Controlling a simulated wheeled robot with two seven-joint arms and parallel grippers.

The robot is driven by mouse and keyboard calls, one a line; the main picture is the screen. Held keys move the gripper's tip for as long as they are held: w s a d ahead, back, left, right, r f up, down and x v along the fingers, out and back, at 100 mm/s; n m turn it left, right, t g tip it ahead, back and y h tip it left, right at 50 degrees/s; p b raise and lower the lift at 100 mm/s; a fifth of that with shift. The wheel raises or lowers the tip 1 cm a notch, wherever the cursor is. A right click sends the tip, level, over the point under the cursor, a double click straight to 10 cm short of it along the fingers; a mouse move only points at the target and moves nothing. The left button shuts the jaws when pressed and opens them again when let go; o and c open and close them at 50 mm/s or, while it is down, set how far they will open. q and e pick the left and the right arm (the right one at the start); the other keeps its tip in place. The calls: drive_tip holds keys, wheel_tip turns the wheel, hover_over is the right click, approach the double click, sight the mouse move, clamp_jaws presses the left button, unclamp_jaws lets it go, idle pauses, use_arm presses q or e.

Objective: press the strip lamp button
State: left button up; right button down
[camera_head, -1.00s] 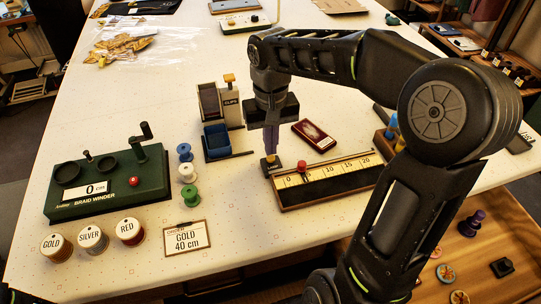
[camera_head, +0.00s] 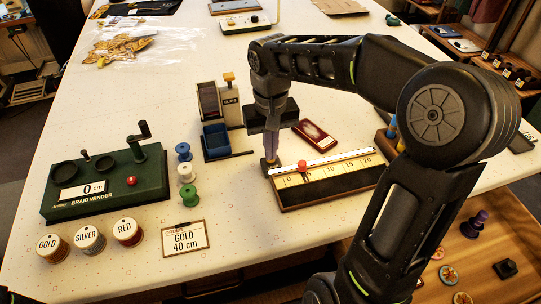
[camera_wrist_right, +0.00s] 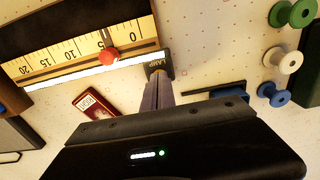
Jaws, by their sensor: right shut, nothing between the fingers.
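The strip lamp (camera_head: 335,157) runs along the back edge of the ruler board and glows bright white; its lit strip also shows in the wrist view (camera_wrist_right: 90,71). Its small dark button block (camera_wrist_right: 157,59), marked LAMP, sits at the strip's zero end. My right gripper (camera_head: 270,158) points straight down with shut, empty fingers. Its tips are at the button block and hide most of the button top in the head view. In the wrist view the fingertips (camera_wrist_right: 158,76) meet the block's near edge. My left gripper is not in view.
The ruler board (camera_head: 330,188) with a red knob (camera_head: 302,166) lies just right of the fingers. A dark red case (camera_head: 315,134) lies behind it. A blue bin (camera_head: 217,140) and several spools stand to the left, near the green braid winder (camera_head: 110,183).

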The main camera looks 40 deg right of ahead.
drive_tip(key=shift+r, duration=0.1)
drive_tip(key=shift+r+p, duration=2.7)
drive_tip(key=shift+r, duration=0.65)
